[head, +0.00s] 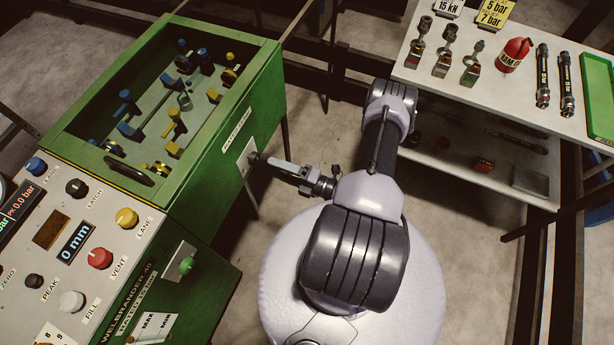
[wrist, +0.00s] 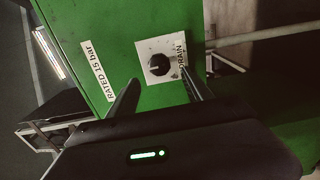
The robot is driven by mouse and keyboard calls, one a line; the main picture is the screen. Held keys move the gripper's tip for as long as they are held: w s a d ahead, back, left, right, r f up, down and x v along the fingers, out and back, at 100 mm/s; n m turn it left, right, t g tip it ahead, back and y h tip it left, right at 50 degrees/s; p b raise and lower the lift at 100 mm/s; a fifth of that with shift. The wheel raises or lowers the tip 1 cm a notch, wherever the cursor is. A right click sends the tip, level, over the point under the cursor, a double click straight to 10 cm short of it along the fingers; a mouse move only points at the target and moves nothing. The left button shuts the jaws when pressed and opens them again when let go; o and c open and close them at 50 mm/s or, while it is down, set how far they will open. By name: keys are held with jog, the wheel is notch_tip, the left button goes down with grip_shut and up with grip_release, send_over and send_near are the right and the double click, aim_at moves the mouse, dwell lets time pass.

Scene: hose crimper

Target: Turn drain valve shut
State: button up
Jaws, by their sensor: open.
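The drain valve is a round black knob (wrist: 160,63) on a small white plate marked DRAIN, set in the green side panel of the machine. In the head view the plate (head: 245,159) is on the right side of the green cabinet, with the knob partly hidden by my fingertips. My gripper (head: 265,161) reaches to it from the right. In the wrist view my gripper (wrist: 160,78) is open, its two fingers apart, and the knob shows between and just beyond the tips. I cannot tell whether a finger touches it. Nothing is held.
The green cabinet (head: 262,100) has an open top with blue and yellow fittings inside. A shelf (head: 440,75) with fittings and a red bottle (head: 513,54) stands at the right.

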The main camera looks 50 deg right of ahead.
jog(key=v, duration=1)
jog(key=shift+s+p, duration=0.25)
jog(key=shift+p, duration=0.2)
jog(key=shift+d+r, duration=0.1)
jog(key=shift+r, duration=0.05)
jog(key=w+a+r+n+g+y, duration=0.1)
jog(key=w+a+r+n+g, duration=0.15)
jog(key=r+n+g, duration=0.45)
jog(key=w+a+r+n+g+y, duration=0.1)
jog(key=w+a+r+n+g, duration=0.2)
jog(key=r+n, duration=0.8)
jog(key=w+a+r+n+g+y, duration=0.15)
jog(key=a+r+n+g, duration=0.3)
jog(key=r+n, duration=0.45)
jog(key=s+a+r+n+t+h, duration=0.1)
jog(key=s+a+r+n+h, duration=0.2)
jog(key=a+r+n, duration=0.3)
jog(key=s+a+r+n+t+h, duration=0.2)
jog(key=s+a+r+n+h, duration=0.2)
jog(key=r+n, duration=0.5)
jog(key=a+n, duration=0.2)
jog(key=n, duration=0.1)
jog(key=shift+s+r+n+h, duration=0.2)
jog(key=shift+r+n+h, duration=0.1)
jog(key=shift+r+h, duration=0.1)
